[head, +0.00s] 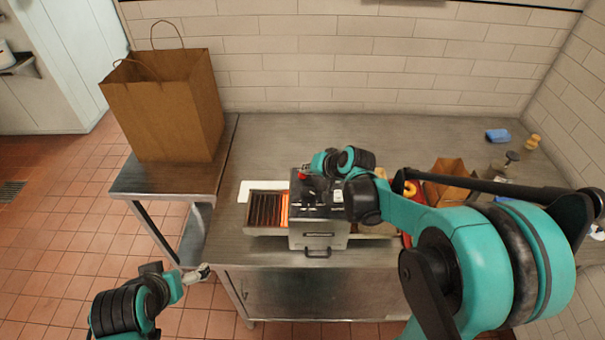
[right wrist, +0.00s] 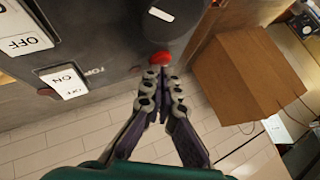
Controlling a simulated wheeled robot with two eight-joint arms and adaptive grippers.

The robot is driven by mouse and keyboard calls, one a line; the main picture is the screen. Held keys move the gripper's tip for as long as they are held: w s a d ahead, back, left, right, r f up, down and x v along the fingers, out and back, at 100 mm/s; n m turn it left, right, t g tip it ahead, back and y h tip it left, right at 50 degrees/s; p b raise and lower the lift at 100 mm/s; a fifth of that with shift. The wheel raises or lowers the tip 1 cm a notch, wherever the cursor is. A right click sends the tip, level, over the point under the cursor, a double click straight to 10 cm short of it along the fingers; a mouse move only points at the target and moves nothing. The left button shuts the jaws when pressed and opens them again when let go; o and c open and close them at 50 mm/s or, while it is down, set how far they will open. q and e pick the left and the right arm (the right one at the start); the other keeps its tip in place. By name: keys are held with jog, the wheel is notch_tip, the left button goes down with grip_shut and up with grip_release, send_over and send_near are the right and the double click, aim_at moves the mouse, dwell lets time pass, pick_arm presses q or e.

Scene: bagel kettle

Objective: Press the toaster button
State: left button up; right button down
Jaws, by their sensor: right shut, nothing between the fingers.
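The toaster (head: 319,228) is a steel box with a dark control panel on top, on the steel counter. Its red button (right wrist: 159,59) shows in the right wrist view on the dark panel, just beyond my fingertips; it also shows in the head view (head: 302,175). My right gripper (right wrist: 159,74) is shut and empty, its tips at the button's edge. I cannot tell whether they touch it. In the head view my right gripper (head: 306,169) is small and partly hidden by its own wrist. My left gripper (head: 203,272) hangs empty in front of the counter, left of the toaster.
The toaster's wire rack (head: 264,209) sticks out left, with an orange glow beside it. A paper bag (head: 165,105) stands on a side table at left. A cardboard box (head: 449,180), a blue item (head: 497,135) and a red tray lie at right. The back counter is clear.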

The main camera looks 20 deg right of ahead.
jog(key=shift+f, duration=0.25)
jog(key=shift+r, duration=0.4)
jog(key=shift+r+p, duration=0.15)
jog(key=shift+p, duration=0.15)
notch_tip(320, 180, up, 6)
jog(key=p, duration=0.4)
dwell(0.4)
